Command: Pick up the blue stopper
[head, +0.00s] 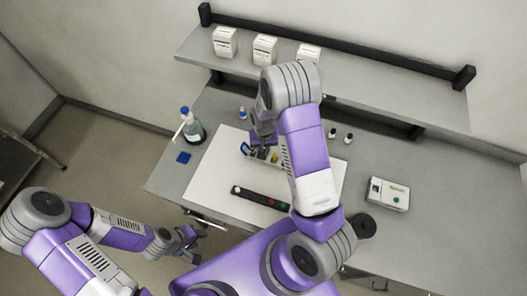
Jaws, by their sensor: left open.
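My left gripper (188,241) is open and empty, low at the left, off the front edge of the bench. My right arm reaches over the bench; its gripper (262,138) is mostly hidden behind its own links, above a small rack on the white mat, and I cannot tell its jaws. I cannot tell for sure which blue piece is the stopper.
A black strip with coloured buttons (260,198) lies in front. A white device (388,194) stands right. White boxes (225,42) line the shelf (345,68).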

